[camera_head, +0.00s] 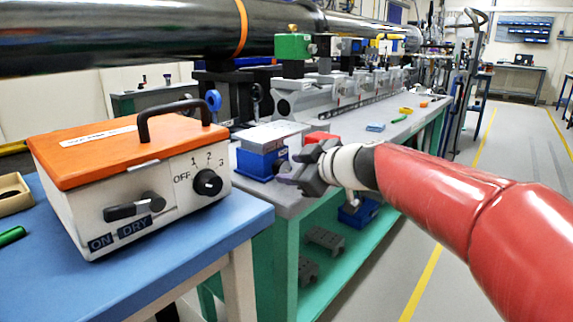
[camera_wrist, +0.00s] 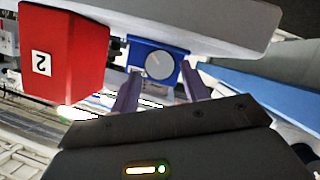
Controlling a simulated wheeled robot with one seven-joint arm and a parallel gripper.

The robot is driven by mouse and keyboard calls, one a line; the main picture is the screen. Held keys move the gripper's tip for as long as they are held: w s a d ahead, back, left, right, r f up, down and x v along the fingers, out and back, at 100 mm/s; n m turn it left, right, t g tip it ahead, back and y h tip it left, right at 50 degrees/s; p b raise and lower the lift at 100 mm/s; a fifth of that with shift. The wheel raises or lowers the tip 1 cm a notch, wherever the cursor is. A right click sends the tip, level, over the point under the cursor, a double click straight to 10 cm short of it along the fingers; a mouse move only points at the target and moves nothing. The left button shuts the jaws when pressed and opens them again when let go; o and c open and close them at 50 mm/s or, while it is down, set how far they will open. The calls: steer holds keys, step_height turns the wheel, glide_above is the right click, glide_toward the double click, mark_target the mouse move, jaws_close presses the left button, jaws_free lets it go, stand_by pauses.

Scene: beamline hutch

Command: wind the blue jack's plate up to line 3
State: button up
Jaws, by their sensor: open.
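The blue jack (camera_head: 258,163) stands on the grey bench, with a pale flat plate (camera_head: 270,134) over it. In the wrist view the blue jack (camera_wrist: 136,48) shows a round grey knob (camera_wrist: 160,65) on the side facing my gripper. My gripper (camera_head: 292,170) is at the jack's right side in the head view. In the wrist view my gripper (camera_wrist: 161,74) is open, with its fingers to either side of the knob in the picture. I cannot tell whether they touch it. No height lines on the jack are readable.
A red block (camera_wrist: 65,55) marked 2 is beside the jack; it also shows behind my gripper (camera_head: 320,137). An orange-topped box (camera_head: 110,150) with a knob stands on the blue table (camera_head: 190,262) at the left. Rail equipment (camera_head: 340,88) lines the bench. The floor at right is clear.

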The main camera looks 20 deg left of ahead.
mark_target(285, 168)
steer(key=shift+x, duration=1.45)
steer(key=c, duration=0.7)
steer(key=shift+f, duration=0.1)
steer(key=shift+w+d+m+g+b, duration=0.1)
steer(key=shift+m+g+b, duration=0.4)
steer(key=shift+m, duration=0.5)
steer(key=shift+w+m+g+y+b, duration=0.1)
steer(key=shift+m+g+y+b, duration=0.55)
steer(key=shift+m+g, duration=0.75)
steer(key=shift+m, duration=0.3)
